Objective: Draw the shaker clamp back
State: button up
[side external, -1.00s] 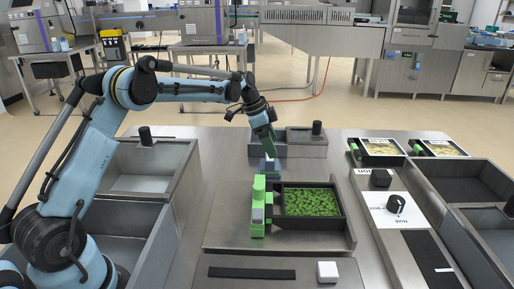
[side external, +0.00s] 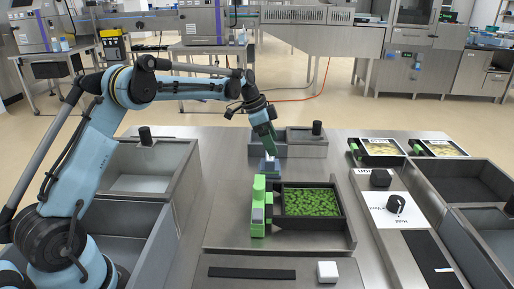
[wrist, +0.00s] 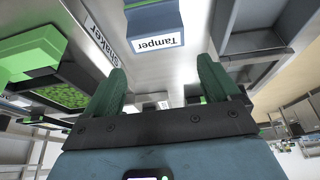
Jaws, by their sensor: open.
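The shaker clamp is probably the upright green block with a grey face (side external: 258,207), at the left edge of the dark tray of green pieces (side external: 346,225). A green block (wrist: 38,52) also shows at the upper left of the wrist view, beside the Shaker label (wrist: 100,38). My gripper (side external: 270,153) is open and empty, behind the clamp and above the blue tamper block (side external: 271,170). In the wrist view my gripper (wrist: 162,72) has its green fingers apart, with the labelled tamper (wrist: 152,25) beyond them.
A black dial (side external: 396,203) sits on a white plate at the right. Two small trays with green clamps (side external: 381,148) (side external: 437,149) stand at the back right. Grey bins (side external: 148,165) flank the left. A white button (side external: 327,271) is at the front. The plate left of the clamp is clear.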

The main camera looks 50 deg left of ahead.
jog(key=shift+c, duration=0.4)
jog(key=shift+s+d+r, duration=0.1)
jog(key=shift+d+r, duration=0.05)
jog(key=shift+d, duration=0.05)
jog(key=shift+c, duration=1.3)
jog(key=s+d+r+m, duration=0.1)
jog(key=s+d+r, duration=0.1)
jog(key=s+d+r+g, duration=0.1)
jog(key=s+d+r, duration=0.1)
jog(key=d, duration=0.1)
jog(key=s+d+r+m+y, duration=0.1)
jog(key=s+d, duration=0.1)
jog(key=shift+s+d+r+m+g, duration=0.2)
jog(key=shift+r+m+g, duration=0.1)
jog(key=shift+r+g, duration=0.1)
jog(key=shift+c, duration=1.3)
jog(key=m+g+y, duration=0.1)
jog(key=m+y, duration=0.1)
jog(key=m, duration=0.1)
send_near(258, 186)
jog(key=f, duration=1)
jog(key=shift+w+d, duration=0.1)
jog(key=shift+w, duration=0.1)
grip_shut()
